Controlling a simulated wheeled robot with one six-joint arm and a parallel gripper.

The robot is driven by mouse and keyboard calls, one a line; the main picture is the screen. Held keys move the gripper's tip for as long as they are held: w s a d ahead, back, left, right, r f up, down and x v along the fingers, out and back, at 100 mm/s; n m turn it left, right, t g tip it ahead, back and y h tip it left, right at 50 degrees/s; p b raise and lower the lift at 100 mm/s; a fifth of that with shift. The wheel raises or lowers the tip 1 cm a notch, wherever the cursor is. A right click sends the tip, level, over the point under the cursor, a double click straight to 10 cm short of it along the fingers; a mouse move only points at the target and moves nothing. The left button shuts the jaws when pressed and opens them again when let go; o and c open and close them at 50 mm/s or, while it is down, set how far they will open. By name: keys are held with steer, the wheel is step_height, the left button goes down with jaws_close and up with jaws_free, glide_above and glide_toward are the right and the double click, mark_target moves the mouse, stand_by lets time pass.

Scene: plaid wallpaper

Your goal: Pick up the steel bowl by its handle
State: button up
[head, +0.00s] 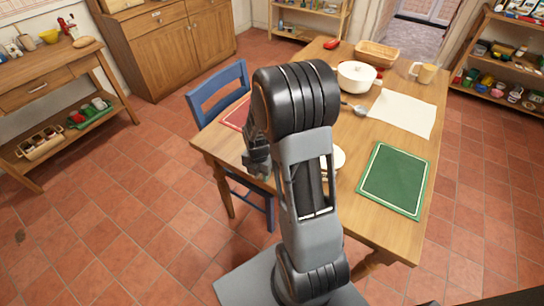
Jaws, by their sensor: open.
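A small, round steel piece (360,111) lies on the wooden table (397,228), right of my arm and left of the white sheet. A thin handle seems to reach left from it towards my arm. It is small in view, and I cannot tell whether it is a bowl or a ladle head. My gripper (259,168) hangs over the table's left side, partly hidden by my arm. It is open and empty, well apart from the steel piece.
A white pot (357,76), a wicker basket (377,54), a mug (424,73), a white sheet (402,113) and a green mat (395,180) are on the table. A pale dish (339,157) is half hidden behind my arm. A blue chair (217,93) stands at the left.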

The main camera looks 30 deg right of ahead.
steer(key=shift+f, duration=0.3)
jaws_close()
stand_by(0.3)
